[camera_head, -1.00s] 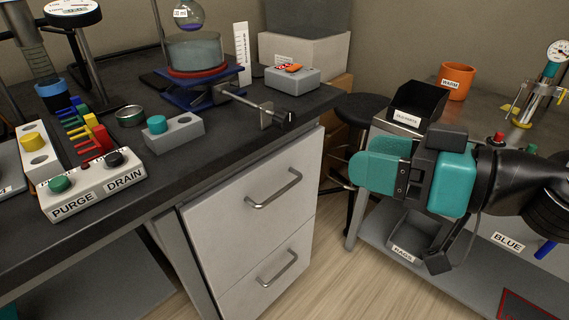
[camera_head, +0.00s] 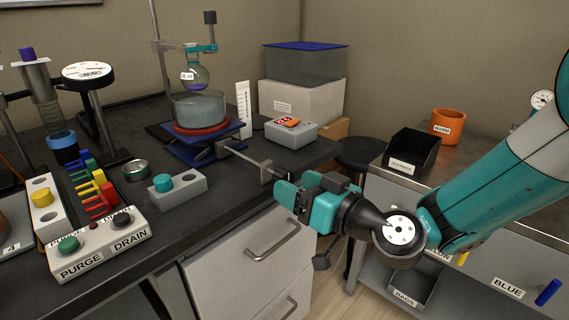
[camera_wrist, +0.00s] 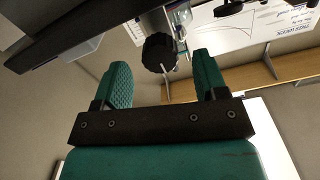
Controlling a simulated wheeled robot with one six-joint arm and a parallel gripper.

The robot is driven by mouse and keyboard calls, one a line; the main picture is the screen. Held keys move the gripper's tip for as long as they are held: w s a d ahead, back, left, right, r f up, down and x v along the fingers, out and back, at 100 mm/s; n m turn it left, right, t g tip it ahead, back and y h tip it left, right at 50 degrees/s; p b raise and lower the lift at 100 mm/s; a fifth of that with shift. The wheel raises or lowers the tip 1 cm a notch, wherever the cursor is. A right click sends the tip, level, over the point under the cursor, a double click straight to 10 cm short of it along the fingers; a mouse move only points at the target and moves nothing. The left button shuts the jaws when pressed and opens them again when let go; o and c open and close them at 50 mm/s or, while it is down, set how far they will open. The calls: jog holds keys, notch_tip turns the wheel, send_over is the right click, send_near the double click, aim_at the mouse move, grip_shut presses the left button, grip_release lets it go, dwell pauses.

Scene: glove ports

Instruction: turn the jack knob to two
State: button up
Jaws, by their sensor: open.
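The lab jack (camera_head: 190,148) is blue and stands on the dark bench under a glass bath with a flask above it. Its metal rod (camera_head: 252,160) runs right towards the bench edge. The black jack knob (camera_wrist: 158,53) shows in the wrist view, ahead of and between my two teal fingers. In the head view my gripper (camera_head: 280,192) hides the knob. My gripper also shows in the wrist view (camera_wrist: 160,85), open and empty, with its fingertips near the knob. I cannot see contact or a number on the knob.
A white ruler (camera_head: 243,110) stands behind the jack. A grey block with a teal peg (camera_head: 178,187) lies in front. White drawers (camera_head: 240,255) are below my gripper.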

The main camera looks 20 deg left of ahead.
jog(key=shift+p+x, duration=0.5)
jog(key=shift+x, duration=1.4)
jog(key=c, duration=0.9)
